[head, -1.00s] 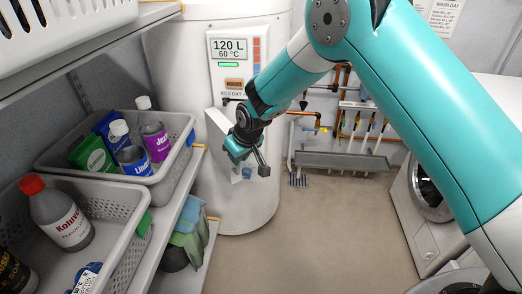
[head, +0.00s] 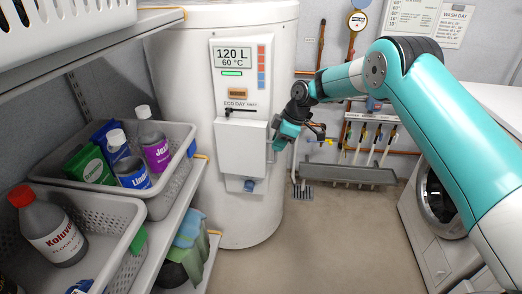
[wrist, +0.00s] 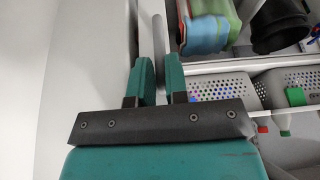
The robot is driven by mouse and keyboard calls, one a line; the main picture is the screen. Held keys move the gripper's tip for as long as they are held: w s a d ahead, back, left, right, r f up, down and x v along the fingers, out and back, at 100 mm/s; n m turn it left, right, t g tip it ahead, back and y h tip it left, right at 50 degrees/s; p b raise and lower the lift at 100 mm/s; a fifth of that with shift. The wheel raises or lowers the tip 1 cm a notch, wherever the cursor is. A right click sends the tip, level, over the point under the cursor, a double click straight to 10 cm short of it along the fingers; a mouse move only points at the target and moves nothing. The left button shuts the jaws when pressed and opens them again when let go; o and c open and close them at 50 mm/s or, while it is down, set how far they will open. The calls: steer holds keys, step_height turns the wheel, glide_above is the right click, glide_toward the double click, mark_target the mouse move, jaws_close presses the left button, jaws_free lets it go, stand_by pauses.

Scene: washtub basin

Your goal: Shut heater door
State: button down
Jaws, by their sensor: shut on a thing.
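The heater door (head: 240,148) is a plain white panel on the front of the white water heater (head: 200,95), below its display. It now faces forward, close to the heater body. I cannot tell whether it sits flush. My gripper (head: 280,140) is at the door's right edge. In the wrist view my gripper's two teal fingers (wrist: 159,80) are closed around a thin grey bar (wrist: 160,35), which looks like the door's handle. The bar's lower end is hidden between the fingers. A pale surface fills the left of the wrist view.
A shelf on the left holds grey baskets (head: 170,180) with bottles and boxes. Cloths (head: 190,235) hang below. Pipes, a gauge (head: 357,20) and a brush rack (head: 345,175) are on the back wall. A washing machine (head: 435,215) stands right. The floor between is clear.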

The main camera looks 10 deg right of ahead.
steer(key=shift+w+d+r, duration=0.1)
steer(key=shift+w+d, duration=0.2)
steer(key=shift+w, duration=0.45)
steer(key=c, duration=1.2)
jaws_free()
steer(key=shift+w+a, duration=0.1)
steer(key=shift+a, duration=0.05)
steer(key=shift+o, duration=0.2)
steer(key=p+v, duration=0.1)
steer(key=v, duration=1.6)
steer(key=shift+r, duration=0.2)
